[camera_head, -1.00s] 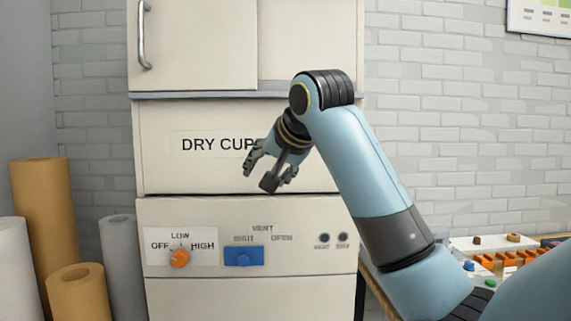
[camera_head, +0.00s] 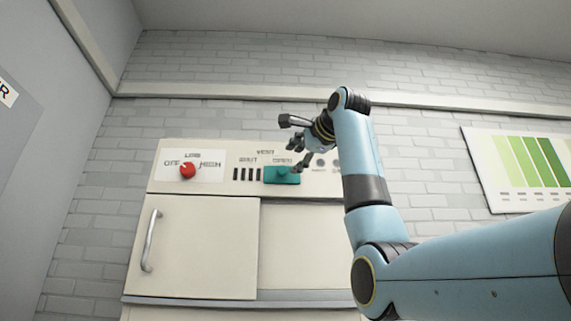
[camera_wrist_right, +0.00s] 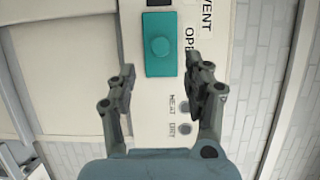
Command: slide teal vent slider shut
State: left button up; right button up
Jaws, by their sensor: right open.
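The teal vent slider (camera_head: 282,175) sits on the upper control panel, under the OPEN label, with dark vent slots (camera_head: 247,174) uncovered to its left under the SHUT label. It has a round knob in its middle. In the right wrist view the teal slider (camera_wrist_right: 160,45) lies ahead of and between the fingertips. My right gripper (camera_head: 296,143) is open and empty close to the slider; in the wrist view (camera_wrist_right: 160,72) its two fingers stand apart, with no visible grip on the knob. My left gripper is in neither view.
A red dial (camera_head: 187,170) is on the panel left of the slots. Below is a cabinet door (camera_head: 193,250) with a metal handle (camera_head: 150,240). A green chart (camera_head: 530,165) hangs on the right wall.

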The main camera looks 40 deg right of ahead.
aim_at(283, 170)
jog(key=w+p, duration=0.1)
jog(key=w, duration=0.1)
jog(key=w+p, duration=0.1)
jog(key=w, duration=0.1)
jog(key=w+d+p, duration=0.1)
jog(key=w, duration=0.1)
jog(key=shift+r, duration=0.2)
jog(key=shift+w+f, duration=0.2)
jog(key=shift+w, duration=0.2)
jog(key=shift+c, duration=0.2)
grip_shut()
